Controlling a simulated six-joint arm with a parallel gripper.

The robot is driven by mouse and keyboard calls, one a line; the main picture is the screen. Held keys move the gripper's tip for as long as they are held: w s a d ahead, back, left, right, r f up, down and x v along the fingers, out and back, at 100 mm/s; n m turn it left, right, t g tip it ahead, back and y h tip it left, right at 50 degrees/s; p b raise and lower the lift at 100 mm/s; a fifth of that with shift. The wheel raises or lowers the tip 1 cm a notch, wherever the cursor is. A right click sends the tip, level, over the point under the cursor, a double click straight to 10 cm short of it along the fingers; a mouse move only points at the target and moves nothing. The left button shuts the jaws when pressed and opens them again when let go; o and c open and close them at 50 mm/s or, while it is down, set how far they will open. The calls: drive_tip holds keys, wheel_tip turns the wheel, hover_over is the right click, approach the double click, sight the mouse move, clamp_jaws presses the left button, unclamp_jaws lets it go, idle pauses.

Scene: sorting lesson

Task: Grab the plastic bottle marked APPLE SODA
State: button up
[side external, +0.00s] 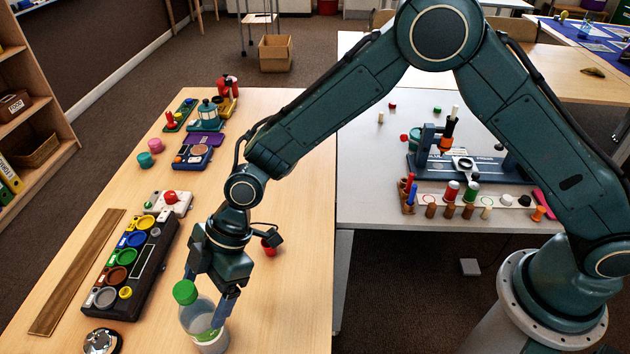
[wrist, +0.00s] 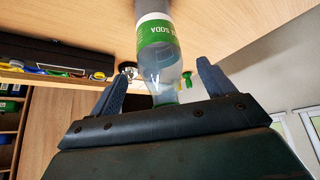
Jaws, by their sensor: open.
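A clear plastic bottle with a green cap (side external: 186,292) and a green label stands on the wooden table near the front edge in the side view. In the wrist view the bottle (wrist: 160,62) shows a green label with white lettering; "SODA" can be read, the rest is cut off by the curve. My gripper (side external: 206,308) is at the bottle, pointing down. In the wrist view my gripper (wrist: 160,88) is open, with one finger on each side of the bottle's upper part and visible gaps to it.
A black tray with coloured cups (side external: 130,262) lies left of the bottle. A round metal object (side external: 102,341) is close by at the front. A small red cup (side external: 268,246) stands behind my gripper. A wooden strip (side external: 78,270) lies along the left. The table right of the bottle is clear.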

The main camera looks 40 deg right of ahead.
drive_tip(key=shift+x, duration=1.35)
drive_tip(key=shift+c, duration=0.4)
drive_tip(key=c, duration=1.2)
drive_tip(key=shift+r, duration=0.1)
wheel_tip(320, 180, up, 20)
drive_tip(key=shift+f, duration=0.1)
